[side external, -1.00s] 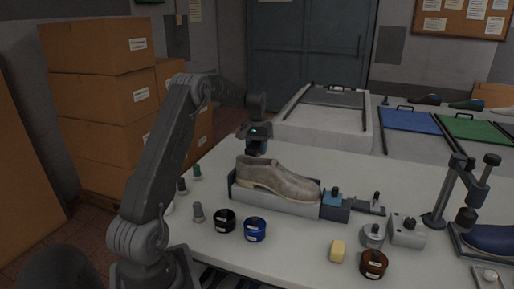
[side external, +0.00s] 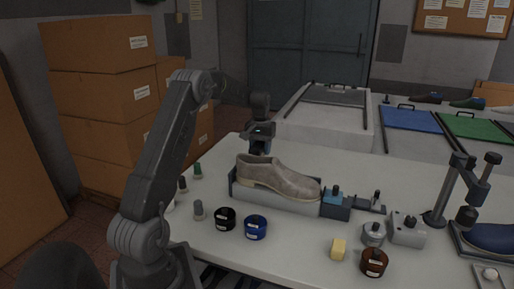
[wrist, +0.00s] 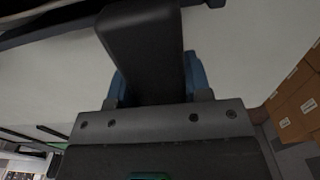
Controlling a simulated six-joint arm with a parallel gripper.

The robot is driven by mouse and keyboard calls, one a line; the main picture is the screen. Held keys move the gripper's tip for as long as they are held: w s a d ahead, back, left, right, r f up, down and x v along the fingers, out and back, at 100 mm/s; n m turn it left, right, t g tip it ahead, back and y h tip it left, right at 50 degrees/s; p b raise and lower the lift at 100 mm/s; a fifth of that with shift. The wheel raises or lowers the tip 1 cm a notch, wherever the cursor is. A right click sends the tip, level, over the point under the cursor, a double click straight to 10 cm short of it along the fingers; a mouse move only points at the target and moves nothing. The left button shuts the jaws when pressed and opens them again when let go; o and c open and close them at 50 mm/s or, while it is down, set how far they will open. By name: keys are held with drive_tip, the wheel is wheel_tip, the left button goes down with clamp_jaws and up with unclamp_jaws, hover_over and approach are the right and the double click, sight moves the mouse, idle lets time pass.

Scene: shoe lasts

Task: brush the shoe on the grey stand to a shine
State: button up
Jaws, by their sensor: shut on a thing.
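A grey-beige slip-on shoe (side external: 275,178) sits on the grey stand (side external: 290,206) near the middle of the table, its toe to the right. My gripper (side external: 260,147) is just behind the shoe's left end in the side view, pointing down. In the wrist view my gripper (wrist: 156,84) has its blue fingers on both sides of a dark, smooth, block-like thing (wrist: 142,45), and is shut on it. It may be the brush, but no bristles show. The shoe hides what is below the fingers in the side view, and I cannot tell whether the held thing touches the shoe.
A metal post fixture (side external: 440,215) is at right. Cardboard boxes (side external: 105,90) rise at left. The table behind the shoe is mostly clear.

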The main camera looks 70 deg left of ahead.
drive_tip(key=shift+w+d, duration=2.25)
drive_tip(key=shift+w, duration=0.1)
drive_tip(key=shift+s+a, duration=2.8)
drive_tip(key=shift+s, duration=0.15)
drive_tip(key=shift+r, duration=0.1)
drive_tip(key=shift+w+a+r, duration=0.25)
drive_tip(key=shift+r, duration=0.7)
drive_tip(key=shift+w+a+r, duration=0.2)
drive_tip(key=shift+r, duration=0.8)
drive_tip(key=shift+w+a+r, duration=0.25)
drive_tip(key=shift+r, duration=0.7)
